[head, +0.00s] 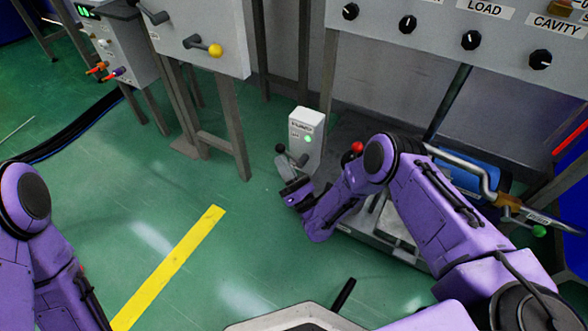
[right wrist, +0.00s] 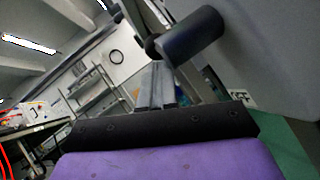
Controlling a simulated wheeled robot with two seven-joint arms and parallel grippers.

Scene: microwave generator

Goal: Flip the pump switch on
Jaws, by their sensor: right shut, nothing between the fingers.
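A label ending in "FF" (right wrist: 241,98) is partly visible there. My right gripper (right wrist: 160,80) is shut and empty, its fingertips close to the handle's stem end; I cannot tell whether they touch. In the head view my right gripper (head: 284,164) is at the box's lower left.
A grey cabinet with a yellow-knobbed lever (head: 215,50) stands at the upper left. A panel with black knobs (head: 471,40) is at the upper right. A red-knobbed lever (head: 357,147) is close to my right arm. Green floor with a yellow stripe (head: 168,268) is clear at the left.

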